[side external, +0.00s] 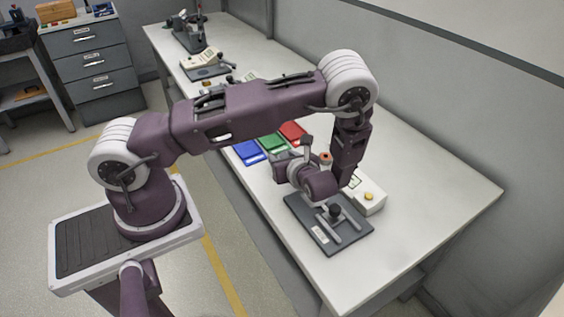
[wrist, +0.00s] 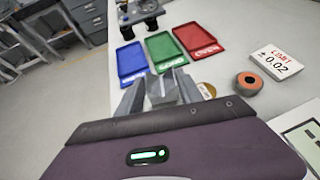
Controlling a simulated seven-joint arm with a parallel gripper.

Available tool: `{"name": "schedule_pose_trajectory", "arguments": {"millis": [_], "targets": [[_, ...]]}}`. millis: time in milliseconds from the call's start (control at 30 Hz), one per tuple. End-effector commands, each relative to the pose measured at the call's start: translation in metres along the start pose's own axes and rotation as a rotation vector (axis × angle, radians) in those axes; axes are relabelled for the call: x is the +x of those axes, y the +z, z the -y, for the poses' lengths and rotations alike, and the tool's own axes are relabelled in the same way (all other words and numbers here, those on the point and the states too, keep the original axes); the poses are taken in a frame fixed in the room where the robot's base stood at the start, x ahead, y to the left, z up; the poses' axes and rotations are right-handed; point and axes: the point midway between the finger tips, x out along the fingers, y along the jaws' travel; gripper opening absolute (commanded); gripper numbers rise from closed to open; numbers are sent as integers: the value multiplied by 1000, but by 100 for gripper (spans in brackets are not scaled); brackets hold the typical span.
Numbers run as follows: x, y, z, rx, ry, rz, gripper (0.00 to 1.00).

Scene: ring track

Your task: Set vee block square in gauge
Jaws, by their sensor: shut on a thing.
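In the wrist view a grey metal block with a V-shaped notch, the vee block (wrist: 161,88), sits between the fingers of my gripper (wrist: 162,94). The gripper is shut on it. Its underside and contact with anything below are hidden. In the side view my wrist is low over a dark grey base plate (side external: 350,237), which carries light bars and a black knob (side external: 335,211) and looks like the gauge. The fingertips and block cannot be made out there. I cannot tell whether the block touches the gauge or stands square.
Blue (wrist: 131,60), green (wrist: 165,50) and red (wrist: 197,40) trays lie beyond the gripper. A brass disc (wrist: 207,91), an orange-and-dark round part (wrist: 248,83) and a limit card (wrist: 278,62) lie to the right. A white box (side external: 370,202) with a yellow button stands beside the plate. The bench's near right is clear.

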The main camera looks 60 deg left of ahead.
Motion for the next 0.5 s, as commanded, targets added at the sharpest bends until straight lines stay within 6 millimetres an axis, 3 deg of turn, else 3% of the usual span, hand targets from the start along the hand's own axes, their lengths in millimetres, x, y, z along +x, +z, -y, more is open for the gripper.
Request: {"name": "schedule_pose_trajectory", "arguments": {"millis": [200,367,500], "targets": [[-23,48,1,-6,-2,1,0],[-36,74,2,1,-10,2,0],[-56,98,18,64,-141,1,0]]}}
